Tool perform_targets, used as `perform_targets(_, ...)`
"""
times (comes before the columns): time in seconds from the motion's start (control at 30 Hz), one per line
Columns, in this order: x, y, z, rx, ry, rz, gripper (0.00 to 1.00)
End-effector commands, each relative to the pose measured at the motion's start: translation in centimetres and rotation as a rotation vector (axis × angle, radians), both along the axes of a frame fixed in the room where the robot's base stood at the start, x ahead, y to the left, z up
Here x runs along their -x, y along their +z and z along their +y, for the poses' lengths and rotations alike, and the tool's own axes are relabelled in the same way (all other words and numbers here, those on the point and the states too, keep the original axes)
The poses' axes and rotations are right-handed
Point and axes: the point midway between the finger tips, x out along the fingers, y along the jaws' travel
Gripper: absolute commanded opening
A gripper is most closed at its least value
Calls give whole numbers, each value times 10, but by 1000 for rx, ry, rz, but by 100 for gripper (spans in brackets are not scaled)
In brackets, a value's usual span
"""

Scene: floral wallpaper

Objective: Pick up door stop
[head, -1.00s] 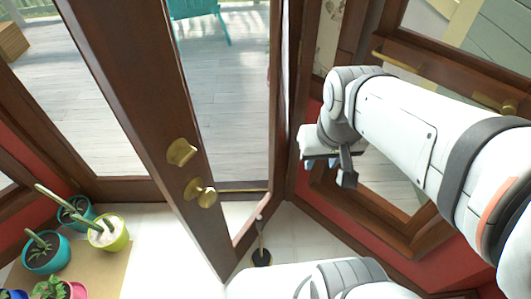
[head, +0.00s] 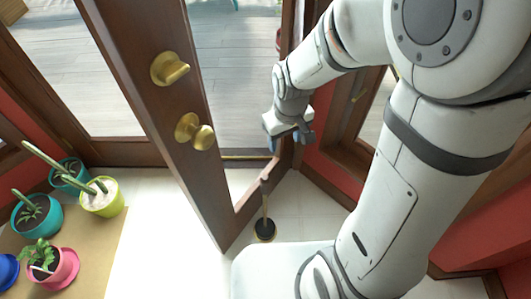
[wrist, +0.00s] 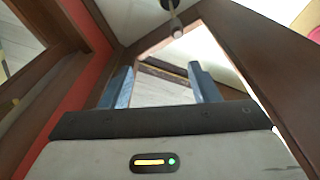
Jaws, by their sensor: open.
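The door stop (head: 265,228) stands upright on the white floor just behind the open door's lower edge. It has a round dark base and a thin rod with a small knob on top. In the wrist view, its knobbed rod (wrist: 176,22) shows at the top edge, beyond my fingertips. My gripper (head: 290,138) is open and empty, above the door stop and apart from it. In the wrist view, the two blue-grey fingers of my gripper (wrist: 160,75) are spread wide with nothing between them.
The brown glazed door (head: 145,100) with brass knob (head: 194,131) and latch stands close left of the door stop. A red wall (head: 338,172) with wooden frames is on the right. Potted plants, including a lime pot (head: 103,198), stand on a tan mat at left.

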Motion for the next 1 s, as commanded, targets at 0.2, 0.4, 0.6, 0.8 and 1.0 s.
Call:
perform_targets(0.2, -16, -143, 35, 20, 178, 61, 55)
perform_targets(0.4, -19, -194, 50, 27, 255, 82, 55)
perform_targets(0.6, -19, -217, 53, 28, 270, 86, 55)
perform_targets(0.8, -20, -234, 52, 28, 269, 85, 55)
perform_targets(1.0, -22, -265, 52, 28, 269, 87, 55)
